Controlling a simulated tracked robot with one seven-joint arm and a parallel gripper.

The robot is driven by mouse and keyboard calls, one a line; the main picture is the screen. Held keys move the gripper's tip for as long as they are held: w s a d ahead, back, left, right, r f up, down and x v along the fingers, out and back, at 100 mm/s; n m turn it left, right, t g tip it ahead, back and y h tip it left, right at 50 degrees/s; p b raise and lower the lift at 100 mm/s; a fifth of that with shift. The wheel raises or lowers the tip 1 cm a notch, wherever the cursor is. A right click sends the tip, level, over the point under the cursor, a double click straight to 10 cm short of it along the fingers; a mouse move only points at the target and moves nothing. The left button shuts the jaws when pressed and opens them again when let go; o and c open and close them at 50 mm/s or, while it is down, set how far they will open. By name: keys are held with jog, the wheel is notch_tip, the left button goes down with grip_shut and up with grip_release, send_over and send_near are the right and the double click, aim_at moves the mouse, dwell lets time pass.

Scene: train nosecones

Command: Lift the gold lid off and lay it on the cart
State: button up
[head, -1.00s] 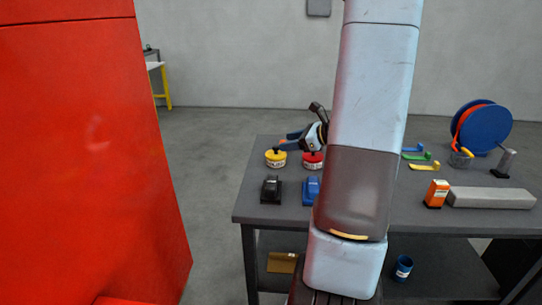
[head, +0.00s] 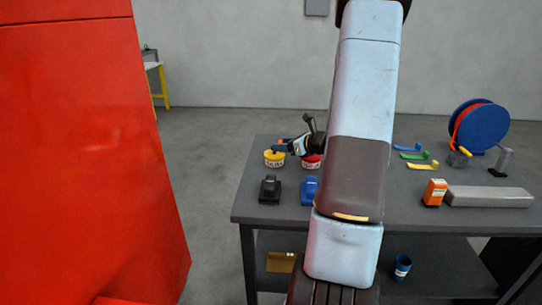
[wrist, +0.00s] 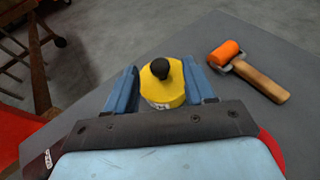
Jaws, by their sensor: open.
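The gold lid (wrist: 158,90) is yellow with a black knob and sits on a small white tin, which also shows in the head view (head: 274,156) near the cart's far left corner. My gripper (wrist: 160,68) is open, with one blue finger on each side of the lid. The knob stands between the fingertips. I cannot tell whether the fingers touch the lid. In the head view my gripper (head: 279,148) is at the lid's height, coming from the right. The cart (head: 262,208) is a dark grey table with a lower shelf.
A red-lidded tin (head: 311,163) stands just right, partly behind my arm. Black (head: 270,188) and blue (head: 309,190) objects stand in front. Bare cart top lies around the roller.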

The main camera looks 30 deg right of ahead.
aim_at(270, 155)
jog(key=shift+f+x, duration=0.15)
jog(key=shift+x, duration=1.2)
jog(key=shift+f+x, duration=0.2)
jog(key=shift+x, duration=1.1)
jog(key=shift+s, duration=0.15)
grip_shut()
